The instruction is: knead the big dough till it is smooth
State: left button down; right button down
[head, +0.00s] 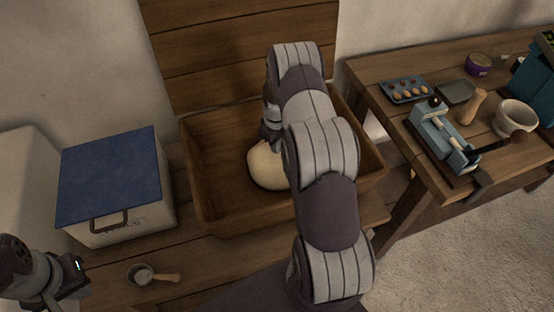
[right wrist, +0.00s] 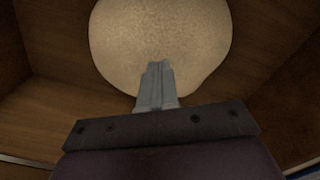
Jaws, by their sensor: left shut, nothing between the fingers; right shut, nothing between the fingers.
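The big dough (head: 265,167) is a pale, rounded lump lying in the wooden trough (head: 207,197). In the right wrist view the dough (right wrist: 160,40) fills the upper middle and its surface looks finely speckled, without deep folds. My right gripper (right wrist: 157,68) is shut and empty, with its fingertips over the near part of the dough; I cannot tell whether they press into it. In the head view my right arm hides the dough's right side and the fingertips. My left gripper (head: 75,267) is at the lower left, away from the trough, shut and empty.
A white box with a blue lid (head: 108,178) stands left of the trough. A small scoop with a wooden handle (head: 153,275) lies in front. The trough's raised wooden lid (head: 240,50) stands behind. A side table at right holds a blue press-like device (head: 443,137), a white mortar (head: 514,118) and a tray (head: 404,89).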

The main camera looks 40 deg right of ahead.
jog(key=shift+w, duration=0.55)
jog(key=shift+f, duration=0.15)
jog(key=shift+f+b, duration=0.9)
jog(key=shift+f, duration=0.1)
jog(key=shift+s+a+r, duration=0.1)
jog(key=shift+s+a, duration=0.05)
jog(key=shift+f, duration=0.5)
dwell(0.9)
jog(key=shift+r, duration=0.1)
